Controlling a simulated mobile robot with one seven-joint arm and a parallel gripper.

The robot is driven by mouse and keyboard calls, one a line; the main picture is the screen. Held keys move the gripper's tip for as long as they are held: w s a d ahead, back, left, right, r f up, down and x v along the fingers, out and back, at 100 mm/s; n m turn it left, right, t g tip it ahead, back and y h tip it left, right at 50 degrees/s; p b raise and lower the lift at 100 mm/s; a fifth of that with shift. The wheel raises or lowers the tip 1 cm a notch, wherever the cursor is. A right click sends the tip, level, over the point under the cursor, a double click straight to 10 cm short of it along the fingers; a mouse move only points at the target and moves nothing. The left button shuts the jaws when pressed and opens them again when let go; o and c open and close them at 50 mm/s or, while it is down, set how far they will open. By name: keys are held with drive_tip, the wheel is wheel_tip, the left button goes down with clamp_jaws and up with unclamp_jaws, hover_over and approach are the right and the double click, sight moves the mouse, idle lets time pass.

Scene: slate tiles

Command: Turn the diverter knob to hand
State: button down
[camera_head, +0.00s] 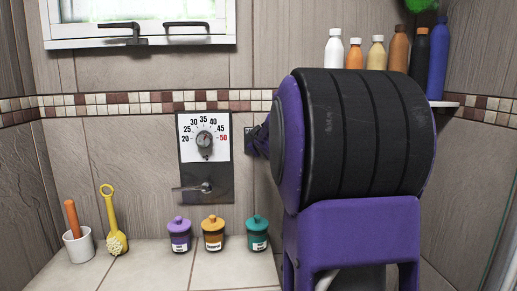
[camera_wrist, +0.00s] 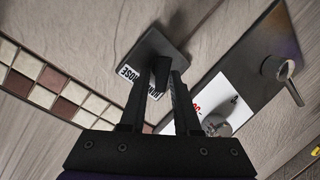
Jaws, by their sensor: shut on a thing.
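My gripper (camera_wrist: 164,80) is shut on this knob, one finger on each side. Which label the knob points at I cannot tell. In the head view only the plate's edge (camera_head: 248,132) shows, right of the thermostat panel; my purple and black arm hides the knob there.
Left of the diverter is a thermostat panel (camera_head: 204,122) with a round knob (camera_head: 204,141) and a lever (camera_head: 192,188) below. Three lidded jars (camera_head: 213,235) stand on the ledge. Several bottles (camera_head: 376,54) stand on a shelf behind my arm. A window is above.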

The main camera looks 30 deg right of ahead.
drive_tip(key=shift+w+a+f+n, duration=0.1)
drive_tip(key=shift+a+f+n, duration=0.2)
drive_tip(key=shift+n, duration=0.1)
drive_tip(key=c, duration=0.8)
unclamp_jaws()
drive_tip(key=shift+r, duration=0.1)
drive_tip(key=shift+d, duration=0.1)
drive_tip(key=shift+r, duration=0.1)
